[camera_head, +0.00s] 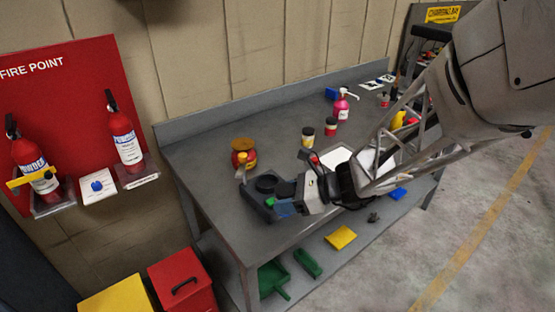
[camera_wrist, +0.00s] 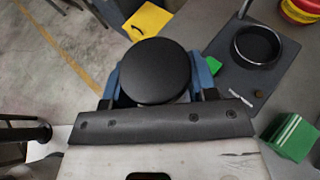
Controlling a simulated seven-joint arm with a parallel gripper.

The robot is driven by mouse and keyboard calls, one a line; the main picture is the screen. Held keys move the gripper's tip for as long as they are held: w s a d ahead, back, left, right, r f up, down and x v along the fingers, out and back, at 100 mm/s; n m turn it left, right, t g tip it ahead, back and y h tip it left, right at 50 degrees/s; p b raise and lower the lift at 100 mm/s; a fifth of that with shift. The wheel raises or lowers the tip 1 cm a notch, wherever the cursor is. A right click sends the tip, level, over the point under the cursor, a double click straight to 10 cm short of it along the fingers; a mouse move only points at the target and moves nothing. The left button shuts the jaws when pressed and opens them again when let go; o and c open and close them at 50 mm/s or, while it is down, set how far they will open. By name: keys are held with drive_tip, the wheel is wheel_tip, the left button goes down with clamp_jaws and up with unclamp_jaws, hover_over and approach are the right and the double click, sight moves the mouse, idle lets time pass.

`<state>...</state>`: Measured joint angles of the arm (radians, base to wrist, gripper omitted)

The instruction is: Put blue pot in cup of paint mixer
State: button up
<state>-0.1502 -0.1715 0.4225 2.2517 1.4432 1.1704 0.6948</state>
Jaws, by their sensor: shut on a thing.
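My gripper (camera_head: 303,200) is shut on the blue pot (camera_head: 288,208), at the near edge of the bench. In the wrist view the pot's round black top (camera_wrist: 155,71) fills the space at my gripper (camera_wrist: 157,94), with blue showing on both sides. Most of the pot's body is hidden. The paint mixer (camera_head: 256,206) is a dark grey unit beside the pot. Its round black cup (camera_head: 266,184) also shows in the wrist view (camera_wrist: 257,45), open at the top and apart from the pot, to its right. The cup looks empty.
A red and yellow jar (camera_head: 243,154) stands behind the mixer. Two small pots, one yellow-labelled (camera_head: 308,137) and one red (camera_head: 330,127), and a pink pump bottle (camera_head: 341,105) stand farther back. The lower shelf holds a yellow item (camera_head: 341,237) and green items (camera_head: 307,263).

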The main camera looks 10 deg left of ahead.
drive_tip(key=w+a, duration=0.2)
drive_tip(key=w, duration=0.2)
drive_tip(key=w+a+f, duration=0.1)
drive_tip(key=w+a, duration=0.1)
drive_tip(key=w, duration=0.3)
drive_tip(key=w+a, duration=0.2)
drive_tip(key=w, duration=0.3)
drive_tip(key=shift+w+a+f, duration=0.2)
drive_tip(key=shift+a, duration=0.2)
drive_tip(key=shift+f, duration=1.8)
drive_tip(key=shift+f, duration=0.15)
drive_tip(key=o, duration=1)
